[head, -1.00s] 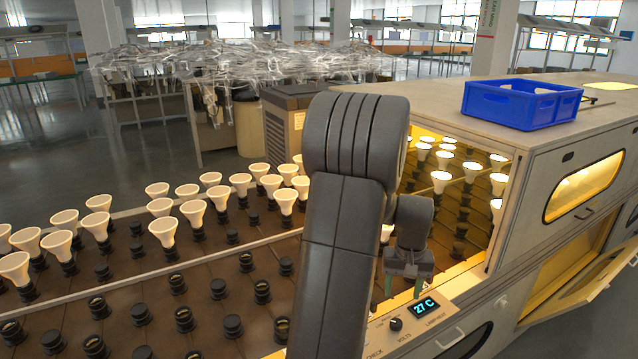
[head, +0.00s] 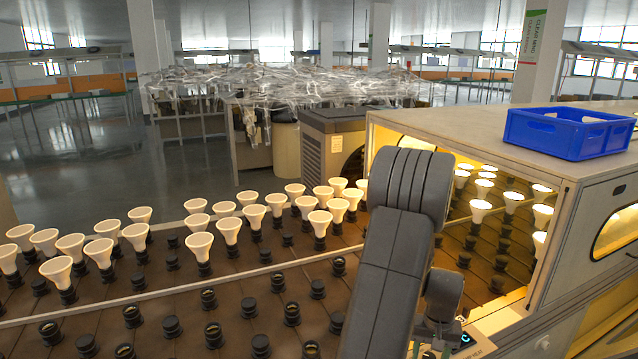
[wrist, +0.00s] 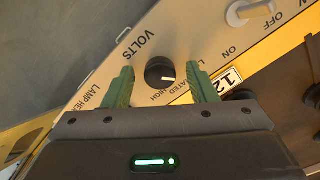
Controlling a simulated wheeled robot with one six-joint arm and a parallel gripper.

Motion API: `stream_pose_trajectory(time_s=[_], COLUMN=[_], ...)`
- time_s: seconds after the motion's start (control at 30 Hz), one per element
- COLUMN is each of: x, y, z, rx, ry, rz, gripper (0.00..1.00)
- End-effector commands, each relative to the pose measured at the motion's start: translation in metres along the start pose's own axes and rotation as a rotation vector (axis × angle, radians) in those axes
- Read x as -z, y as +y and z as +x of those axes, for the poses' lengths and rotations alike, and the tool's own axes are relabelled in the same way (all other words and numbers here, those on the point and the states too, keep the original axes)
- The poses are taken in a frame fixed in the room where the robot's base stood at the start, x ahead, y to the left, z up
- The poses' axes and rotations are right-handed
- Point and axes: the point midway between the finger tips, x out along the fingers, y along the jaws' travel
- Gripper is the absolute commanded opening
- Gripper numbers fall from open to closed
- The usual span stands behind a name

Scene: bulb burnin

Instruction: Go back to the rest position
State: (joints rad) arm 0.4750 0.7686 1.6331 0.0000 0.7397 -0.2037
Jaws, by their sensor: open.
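My gripper (wrist: 161,88) is open in the wrist view. Its two green fingers stand apart on either side of a black knob (wrist: 159,73) on the control panel (wrist: 112,58), under the word VOLTS. I cannot tell how far the fingers are from the panel, and nothing is seen held between them. In the head view my gripper (head: 430,350) is low at the right, over the panel beside the chamber, its fingertips cut by the bottom edge.
Lamp sockets, many with white bulbs (head: 200,245), fill the rack at left. The lit chamber (head: 500,225) with glowing bulbs opens at right. A blue crate (head: 565,135) sits on the cabinet top.

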Motion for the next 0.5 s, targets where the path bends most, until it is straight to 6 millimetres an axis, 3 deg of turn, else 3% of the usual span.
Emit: stream_pose_trajectory(time_s=[0.27, 0.5], x=[0.001, 0.002], y=[0.0, 0.0], z=[-0.011, -0.054], rx=[0.0, -0.001], ry=[0.002, 0.006], rz=[-0.005, -0.005], gripper=[0.52, 0.52])
